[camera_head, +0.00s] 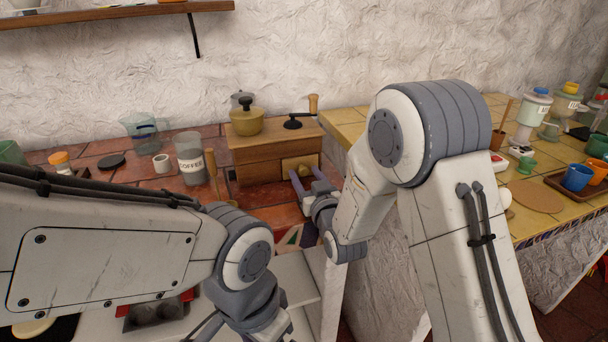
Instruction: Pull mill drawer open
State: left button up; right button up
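The mill (262,158) is a wooden box with a black crank (297,121) on top, standing on the red-tiled counter in the head view. Its small, lighter drawer front (300,162) faces me at the lower right of the box. My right gripper (308,178) is in front of the drawer, with its two purplish-grey fingers apart and pointing at it. I see nothing held between them. Whether the fingertips touch the drawer is too small to tell. The drawer looks shut. My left arm crosses the lower left, and its gripper is out of view.
A coffee jar (190,158), a white cup (161,163) and a glass jug (142,130) stand left of the mill. A yellow pot (246,119) shows above the mill. The yellow-tiled counter (512,165) at right holds bottles, cups and a tray.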

jog(key=shift+d, duration=0.15)
grip_shut()
dwell(1.1)
